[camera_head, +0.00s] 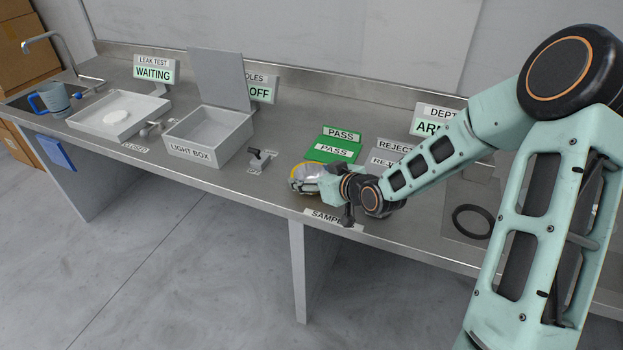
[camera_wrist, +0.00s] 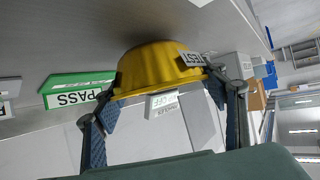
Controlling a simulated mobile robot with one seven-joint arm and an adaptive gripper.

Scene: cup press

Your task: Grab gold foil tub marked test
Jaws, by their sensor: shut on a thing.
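The gold foil tub (camera_wrist: 158,66) fills the middle of the wrist view. A small label reading TEST (camera_wrist: 192,58) is on its side. My gripper (camera_wrist: 164,98) has one finger on each side of the tub and is shut on it. In the head view, only a sliver of the gold tub (camera_head: 294,172) shows past my gripper (camera_head: 312,180), near the SAMPLE label at the counter's front. I cannot tell whether the tub touches the counter.
Behind my gripper lies a green PASS tray (camera_head: 324,154), with a grey REJECT tray (camera_head: 396,146) to its right. A small lever device (camera_head: 259,160), the light box (camera_head: 208,136) and a white tray (camera_head: 119,117) stand to the left. A dark ring (camera_head: 473,221) lies right.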

